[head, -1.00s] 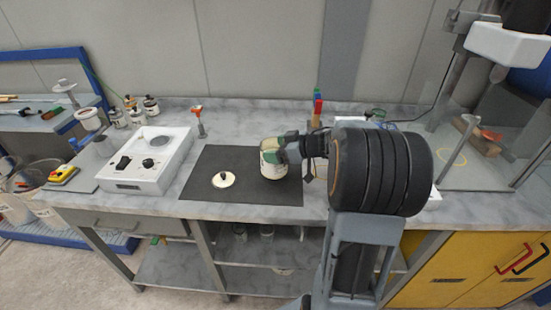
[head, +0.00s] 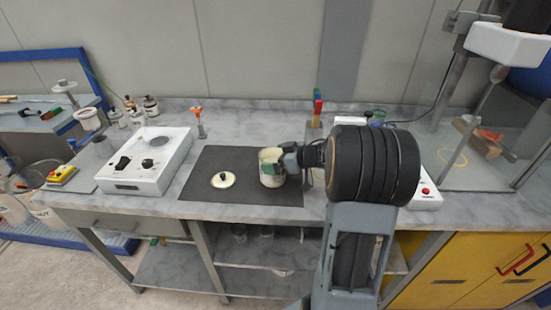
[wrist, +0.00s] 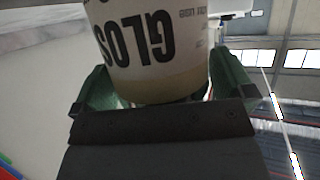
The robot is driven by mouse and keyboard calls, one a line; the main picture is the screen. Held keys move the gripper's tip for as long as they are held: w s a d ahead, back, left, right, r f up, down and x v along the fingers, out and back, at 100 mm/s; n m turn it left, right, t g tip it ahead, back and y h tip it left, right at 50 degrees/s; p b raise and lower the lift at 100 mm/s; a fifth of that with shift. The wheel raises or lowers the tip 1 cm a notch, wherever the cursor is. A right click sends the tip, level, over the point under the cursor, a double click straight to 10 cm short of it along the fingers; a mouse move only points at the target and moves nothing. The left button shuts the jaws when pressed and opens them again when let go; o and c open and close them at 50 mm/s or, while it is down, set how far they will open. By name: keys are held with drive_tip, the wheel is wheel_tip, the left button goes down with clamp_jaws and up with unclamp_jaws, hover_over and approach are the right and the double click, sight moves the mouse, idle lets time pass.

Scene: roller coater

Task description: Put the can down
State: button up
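The can (head: 270,155) is white and pale with an open top. In the head view it is upright at the right part of the dark mat (head: 205,160), its base at or very near the mat; contact is hard to tell. My gripper (head: 272,170) reaches it from the right, with green fingers around its side. In the wrist view the can (wrist: 150,45), with large dark letters, fills the space between the green fingers (wrist: 158,88), which look closed on its sides.
A white hotplate-like device (head: 150,160) stands left of the mat. An orange-topped tool (head: 198,120) stands behind it, with several small bottles (head: 133,113) at the back left. A white device with a red button (head: 425,193) is right of my arm. Bare mat lies around the lid.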

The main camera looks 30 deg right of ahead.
drive_tip(key=shift+s+d+r, duration=0.2)
drive_tip(key=shift+d+r, duration=0.05)
drive_tip(key=shift+r, duration=0.05)
drive_tip(key=v, duration=1.1)
drive_tip(key=w+a+r+m+t+h, duration=0.25)
drive_tip(key=w+r+m+h, duration=0.3)
drive_tip(key=h, duration=0.55)
drive_tip(key=s+a+f+m+g+y, duration=0.1)
drive_tip(key=s+a+f+g, duration=0.3)
drive_tip(key=s+a, duration=0.3)
drive_tip(key=s+a+f+m+g+y, duration=0.1)
drive_tip(key=s+a+f+g+y, duration=0.1)
drive_tip(key=s+a+f+g, duration=0.3)
drive_tip(key=s+a, duration=0.3)
drive_tip(key=s, duration=0.3)
drive_tip(key=shift+a+f+g+p, duration=0.2)
drive_tip(key=shift+a+g+p, duration=0.15)
